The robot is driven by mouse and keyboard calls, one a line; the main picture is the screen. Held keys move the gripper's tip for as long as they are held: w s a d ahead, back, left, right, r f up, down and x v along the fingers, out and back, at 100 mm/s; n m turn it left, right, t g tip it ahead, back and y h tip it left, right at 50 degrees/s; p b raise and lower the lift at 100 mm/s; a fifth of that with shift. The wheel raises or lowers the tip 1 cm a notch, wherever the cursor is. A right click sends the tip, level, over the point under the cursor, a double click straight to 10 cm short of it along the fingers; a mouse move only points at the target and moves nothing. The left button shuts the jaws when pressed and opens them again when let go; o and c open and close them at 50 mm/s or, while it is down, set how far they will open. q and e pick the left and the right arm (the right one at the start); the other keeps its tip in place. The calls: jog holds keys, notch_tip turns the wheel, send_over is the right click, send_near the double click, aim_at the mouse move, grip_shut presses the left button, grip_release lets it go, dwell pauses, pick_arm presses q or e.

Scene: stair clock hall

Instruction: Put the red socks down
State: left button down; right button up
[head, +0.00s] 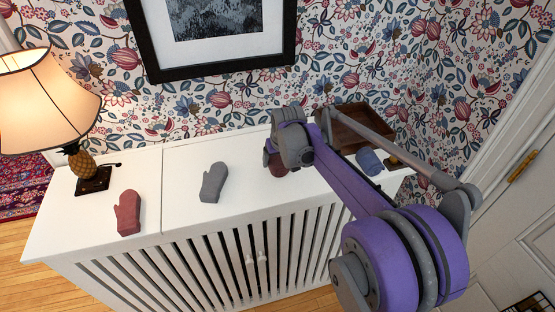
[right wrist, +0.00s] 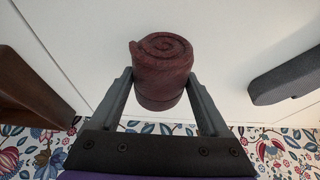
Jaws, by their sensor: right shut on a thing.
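The red socks are a dark red roll, seen end-on with a spiral fold in the right wrist view (right wrist: 162,58). In the head view the red socks (head: 279,169) show only in part behind my gripper, over the white cabinet top. My right gripper (head: 273,158) is shut on them, one finger on each side of the roll. In the right wrist view the gripper (right wrist: 160,80) comes from below. I cannot tell whether the roll touches the white top (head: 235,165). My left gripper is not in view.
A grey mitten (head: 212,182) and a red mitten (head: 128,213) lie left on the slatted cabinet. A lit lamp (head: 93,170) stands at the far left. A wooden tray (head: 347,136) and a blue roll (head: 369,161) are to the right. White top between grey mitten and gripper is clear.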

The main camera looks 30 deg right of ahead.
jog(key=shift+f, duration=0.15)
jog(key=o, duration=0.9)
jog(key=shift+f, duration=0.1)
jog(key=o, duration=0.3)
jog(key=shift+o, duration=0.2)
jog(key=shift+r, duration=0.35)
jog(key=v, duration=1.2)
jog(key=s+a+f+n, duration=0.1)
jog(key=s+a+f, duration=0.3)
jog(key=s, duration=0.3)
jog(key=s+a+f+n, duration=0.1)
jog(key=s+a+f, duration=0.4)
jog(key=s, duration=0.3)
jog(key=s+a+f+t+y, duration=0.1)
jog(key=s+a+f, duration=0.3)
jog(key=s+f, duration=0.2)
jog(key=shift+s+a+f+n+p, duration=0.2)
jog(key=shift+s+a+n+p, duration=0.15)
jog(key=shift+s, duration=0.6)
